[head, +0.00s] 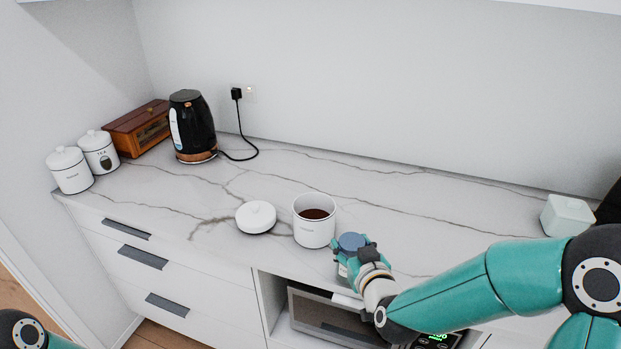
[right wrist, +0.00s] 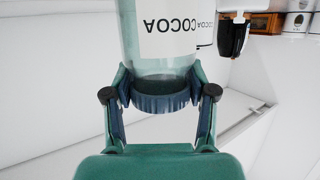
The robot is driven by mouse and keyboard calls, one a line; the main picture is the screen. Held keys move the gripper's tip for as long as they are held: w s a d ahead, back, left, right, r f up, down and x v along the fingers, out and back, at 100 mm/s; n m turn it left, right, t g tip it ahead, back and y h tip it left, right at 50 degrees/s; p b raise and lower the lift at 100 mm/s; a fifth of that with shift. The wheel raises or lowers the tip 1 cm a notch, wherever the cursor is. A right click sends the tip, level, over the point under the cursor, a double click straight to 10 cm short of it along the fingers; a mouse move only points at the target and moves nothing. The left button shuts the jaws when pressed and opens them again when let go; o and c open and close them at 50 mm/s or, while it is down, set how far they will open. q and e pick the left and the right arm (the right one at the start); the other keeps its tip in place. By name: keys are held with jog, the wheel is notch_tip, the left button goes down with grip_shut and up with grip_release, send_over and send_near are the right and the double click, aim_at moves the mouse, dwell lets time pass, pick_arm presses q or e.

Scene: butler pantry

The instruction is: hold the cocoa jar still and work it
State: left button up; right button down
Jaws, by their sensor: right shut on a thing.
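The cocoa jar (right wrist: 168,30) is a clear jar with a white label reading COCOA, upside down in the right wrist view. Its blue ribbed lid (head: 350,242) shows in the head view near the counter's front edge, and also in the right wrist view (right wrist: 160,103). My right gripper (head: 357,256) is shut on the cocoa jar, with its fingers (right wrist: 160,88) on both sides at the lid. Most of the jar body is hidden in the head view by the gripper. My left gripper is out of view; only part of my left arm shows at bottom left.
An open white canister (head: 314,231) with brown contents stands left of the jar. Its white lid (head: 256,216) lies beside it. A kettle (head: 191,125), wooden box (head: 138,128) and two lidded canisters (head: 70,172) stand at left. A pale box (head: 566,216) is at far right.

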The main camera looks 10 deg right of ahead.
jog(key=s+a, duration=0.2)
jog(key=a, duration=0.8)
jog(key=s+a, duration=0.1)
jog(key=a, duration=0.8)
jog(key=shift+s+a, duration=0.35)
jog(key=shift+s, duration=0.05)
